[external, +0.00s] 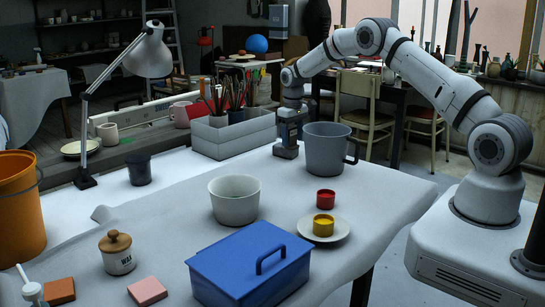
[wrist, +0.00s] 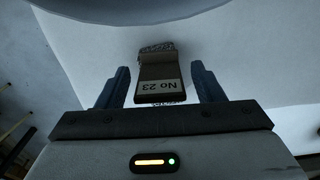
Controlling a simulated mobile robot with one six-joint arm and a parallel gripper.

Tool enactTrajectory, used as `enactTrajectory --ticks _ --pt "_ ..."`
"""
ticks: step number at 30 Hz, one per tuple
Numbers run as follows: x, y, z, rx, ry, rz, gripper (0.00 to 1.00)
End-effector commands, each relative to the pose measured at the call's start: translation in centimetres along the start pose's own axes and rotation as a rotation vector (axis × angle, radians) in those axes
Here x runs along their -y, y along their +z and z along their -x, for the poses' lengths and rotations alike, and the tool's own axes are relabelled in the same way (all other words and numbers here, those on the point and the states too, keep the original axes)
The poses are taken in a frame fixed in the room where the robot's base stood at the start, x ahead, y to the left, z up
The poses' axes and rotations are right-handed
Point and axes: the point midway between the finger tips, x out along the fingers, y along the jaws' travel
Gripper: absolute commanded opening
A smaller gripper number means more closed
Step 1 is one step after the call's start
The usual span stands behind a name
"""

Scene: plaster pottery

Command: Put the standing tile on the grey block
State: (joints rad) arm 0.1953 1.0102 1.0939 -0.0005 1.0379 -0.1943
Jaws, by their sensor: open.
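My gripper (external: 287,149) is at the far side of the white table, left of a large grey mug. In the wrist view my gripper (wrist: 160,72) is open. Its two dark blue fingers stand apart on either side of a dark brown piece (wrist: 159,72) with a pale label reading "No 23". This piece looks like the standing tile; a rough grey patch shows at its far end. In the external view the tile is not discernible by the gripper. I cannot make out a grey block for certain.
The grey mug (external: 325,150) stands close right of my gripper. A white bowl (external: 234,203), a saucer (external: 338,230) with a yellow cup, a red cup (external: 325,197) and a blue toolbox (external: 240,275) stand nearer.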

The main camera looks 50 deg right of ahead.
Motion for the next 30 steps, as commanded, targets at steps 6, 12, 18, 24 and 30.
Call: enactTrajectory --ticks 6,12,18,24,30 --pt "0.0 -0.1 3.5 -0.006 0.001 0.0 0.61" --pt "0.0 -0.1 7.9 -0.005 0.001 0.0 0.61" --pt "0.0 -0.1 11.0 -0.003 0.001 0.0 0.61" --pt "0.4 0.5 13.1 -0.008 0.002 0.001 0.61" --pt "2.9 4.6 18.4 -0.042 0.007 0.003 0.61"
